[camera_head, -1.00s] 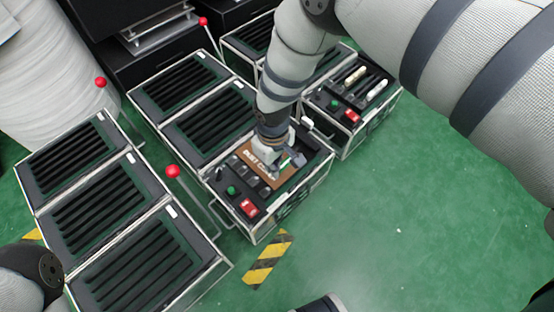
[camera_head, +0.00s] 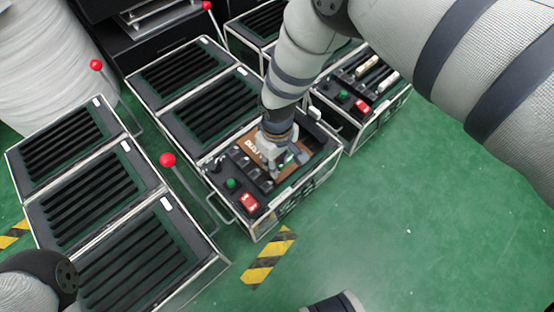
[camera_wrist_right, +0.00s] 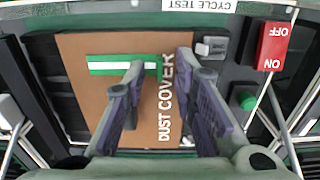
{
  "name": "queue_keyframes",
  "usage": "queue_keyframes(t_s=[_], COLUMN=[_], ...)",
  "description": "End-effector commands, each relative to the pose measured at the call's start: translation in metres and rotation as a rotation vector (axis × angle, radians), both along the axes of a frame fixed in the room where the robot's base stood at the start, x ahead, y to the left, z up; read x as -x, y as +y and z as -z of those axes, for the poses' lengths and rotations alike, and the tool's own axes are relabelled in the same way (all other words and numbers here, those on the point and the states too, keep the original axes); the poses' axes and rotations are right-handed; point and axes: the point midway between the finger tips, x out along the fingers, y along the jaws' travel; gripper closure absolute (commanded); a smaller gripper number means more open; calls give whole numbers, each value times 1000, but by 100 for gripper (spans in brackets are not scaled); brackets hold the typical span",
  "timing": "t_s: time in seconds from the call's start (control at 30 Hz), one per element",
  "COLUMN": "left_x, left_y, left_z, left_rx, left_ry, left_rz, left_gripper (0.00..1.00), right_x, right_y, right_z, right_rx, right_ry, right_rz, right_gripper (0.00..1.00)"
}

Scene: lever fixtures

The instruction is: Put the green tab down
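A brown dust cover plate (camera_wrist_right: 90,115) lies on the fixture box under my right gripper. It also shows in the head view (camera_head: 252,148), partly hidden by the gripper. In the head view a small green patch (camera_head: 291,158) shows beside the gripper. My right gripper (camera_wrist_right: 160,62) points down at the plate, its fingers apart. One fingertip overlaps the strip; the other is near its end. I cannot tell whether they touch it. My left gripper is out of view.
The box also carries a green button (camera_head: 231,183) and a red switch (camera_head: 250,201). A neighbouring box (camera_head: 362,95) stands behind. Red-knobbed levers (camera_head: 167,160) rise among slotted boxes at left. Green floor (camera_head: 430,200) is clear at right.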

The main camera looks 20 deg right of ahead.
Motion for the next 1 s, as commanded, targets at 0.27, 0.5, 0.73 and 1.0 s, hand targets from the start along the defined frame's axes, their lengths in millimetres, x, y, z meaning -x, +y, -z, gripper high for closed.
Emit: queue_keyframes(t_s=[0.27,0.5,0.73,1.0], left_x=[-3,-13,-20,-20], left_y=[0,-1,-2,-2], left_z=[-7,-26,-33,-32], left_rx=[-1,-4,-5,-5], left_ry=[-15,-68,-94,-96], left_rz=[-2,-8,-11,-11], left_gripper=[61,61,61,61], right_x=[-1,-2,0,33], right_y=[0,0,0,-3], right_z=[-19,-89,-123,-100], right_rx=[0,0,-1,-10], right_ry=[-4,-9,-2,51], right_rz=[1,0,0,14], right_gripper=[75,75,75,75])
